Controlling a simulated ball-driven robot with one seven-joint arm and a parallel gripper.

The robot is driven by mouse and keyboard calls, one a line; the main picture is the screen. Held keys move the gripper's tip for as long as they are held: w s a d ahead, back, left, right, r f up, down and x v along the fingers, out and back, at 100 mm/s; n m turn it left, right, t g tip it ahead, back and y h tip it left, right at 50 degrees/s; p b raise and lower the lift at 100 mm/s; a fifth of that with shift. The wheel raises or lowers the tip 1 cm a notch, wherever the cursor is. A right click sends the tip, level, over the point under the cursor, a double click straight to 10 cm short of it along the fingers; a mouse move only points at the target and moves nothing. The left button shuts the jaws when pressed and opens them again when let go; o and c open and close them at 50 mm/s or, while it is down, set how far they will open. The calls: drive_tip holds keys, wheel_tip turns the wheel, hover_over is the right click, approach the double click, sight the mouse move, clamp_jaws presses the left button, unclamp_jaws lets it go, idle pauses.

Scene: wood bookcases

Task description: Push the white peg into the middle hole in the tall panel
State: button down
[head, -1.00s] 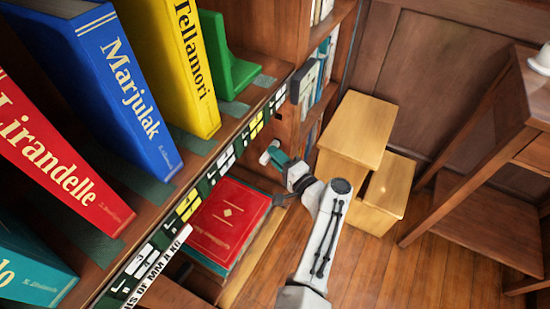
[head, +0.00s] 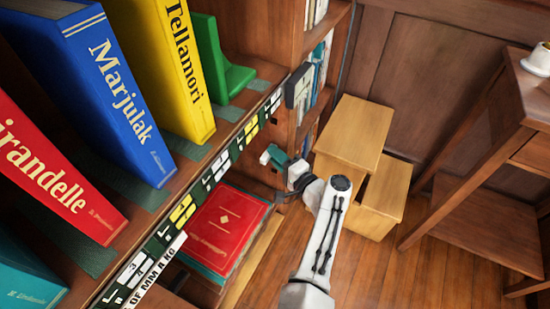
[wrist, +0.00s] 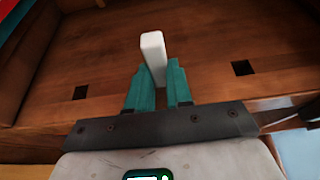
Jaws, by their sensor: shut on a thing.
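My gripper (head: 275,157) has teal fingers, shown in the wrist view (wrist: 158,80). It is shut on the white peg (wrist: 153,55), which sticks out past the fingertips toward the wooden panel (wrist: 205,52). Two dark square holes show in the panel, a left hole (wrist: 80,92) and a right hole (wrist: 243,67). The peg stands between them in the picture. The middle hole is not visible; the peg and fingers cover that stretch. I cannot tell whether the peg's tip touches the panel. In the head view the peg is barely visible beside the fingers.
A red book (head: 222,232) lies on the lower shelf close to the gripper. Upright books, including a blue one (head: 95,85) and a yellow one (head: 170,75), fill the upper shelf. A wooden step stool (head: 355,130) stands behind my arm. Open floor lies to the right.

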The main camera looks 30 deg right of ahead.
drive_tip(key=shift+w+d, duration=0.2)
drive_tip(key=shift+d, duration=0.05)
drive_tip(key=c, duration=0.9)
unclamp_jaws()
drive_tip(key=shift+c, duration=0.2)
drive_tip(key=shift+s, duration=0.15)
drive_tip(key=p+v, duration=0.3)
drive_tip(key=v, duration=0.7)
drive_tip(key=shift+s, duration=0.3)
drive_tip(key=shift+c, duration=0.4)
